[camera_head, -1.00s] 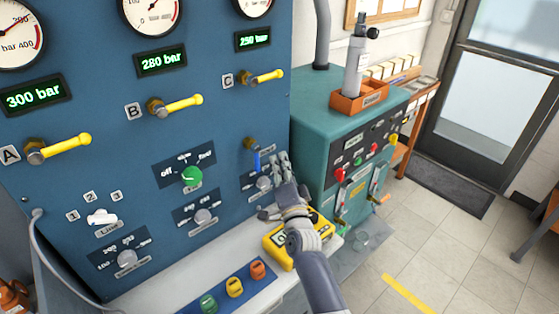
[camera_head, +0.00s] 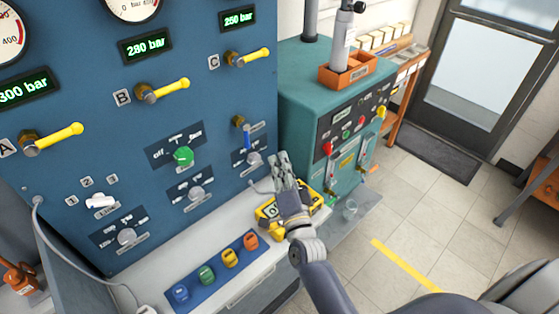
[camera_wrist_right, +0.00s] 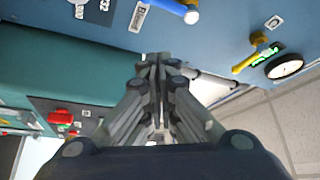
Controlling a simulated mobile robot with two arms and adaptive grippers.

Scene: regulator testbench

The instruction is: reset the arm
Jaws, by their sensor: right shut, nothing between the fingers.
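My right gripper (camera_head: 280,165) is in front of the lower right part of the blue panel, above the yellow handheld device on the bench. Its fingers are shut with nothing between them, and they also show in the right wrist view (camera_wrist_right: 158,65). A blue-handled lever (camera_head: 246,138) and a grey knob (camera_head: 254,159) are on the panel left of the fingers, apart from them. In the right wrist view the blue lever (camera_wrist_right: 178,8) shows at the top. My forearm partly hides the yellow device (camera_head: 268,221). My left gripper is not in view.
Yellow-handled levers (camera_head: 162,90) stick out of the panel. A teal cabinet (camera_head: 310,85) with red knobs stands right of the panel. Tiled floor (camera_head: 420,215) is free at the right.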

